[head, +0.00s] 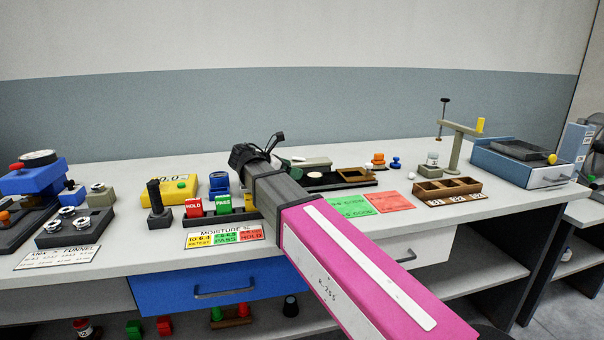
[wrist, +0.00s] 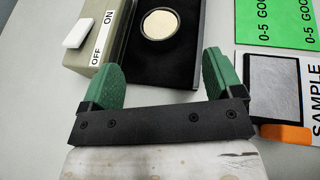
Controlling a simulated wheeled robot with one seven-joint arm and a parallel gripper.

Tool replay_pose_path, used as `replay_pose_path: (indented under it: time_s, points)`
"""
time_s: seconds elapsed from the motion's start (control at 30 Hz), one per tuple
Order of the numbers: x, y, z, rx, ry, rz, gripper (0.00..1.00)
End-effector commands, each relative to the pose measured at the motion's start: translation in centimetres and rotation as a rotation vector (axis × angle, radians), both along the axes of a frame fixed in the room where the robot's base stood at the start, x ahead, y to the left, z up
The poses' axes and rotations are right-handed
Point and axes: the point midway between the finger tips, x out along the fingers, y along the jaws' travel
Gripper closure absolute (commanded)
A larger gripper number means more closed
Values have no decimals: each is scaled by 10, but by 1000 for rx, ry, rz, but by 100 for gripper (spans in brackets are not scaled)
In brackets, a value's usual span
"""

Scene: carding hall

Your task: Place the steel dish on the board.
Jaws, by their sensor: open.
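In the wrist view a round cream disc with a thin, shiny rim (wrist: 160,24) is set in a black board (wrist: 183,62); I cannot tell whether it is the steel dish. In the head view a pale disc (head: 299,158) and part of the dark board (head: 342,187) show behind my arm. My gripper (wrist: 160,73) is open, its green-padded fingers apart with nothing between them, over the board's near part. The disc lies beyond the fingertips.
A grey-green box with an ON/OFF switch (wrist: 101,30) stands left of the board. Right are a green card (wrist: 277,22), a SAMPLE plate (wrist: 276,85) and an orange piece (wrist: 286,133). A wooden compartment tray (head: 447,197) and a clamp stand (head: 457,145) stand farther right.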

Motion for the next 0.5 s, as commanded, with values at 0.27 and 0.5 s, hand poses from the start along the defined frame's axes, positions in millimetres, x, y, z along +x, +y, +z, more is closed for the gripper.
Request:
replay_pose_path:
  time_s: [0.27, 0.5]
  points:
    - [-9, 16, 8, 0, 0, 0, 14]
    - [-9, 16, 8, 0, 0, -1, 14]
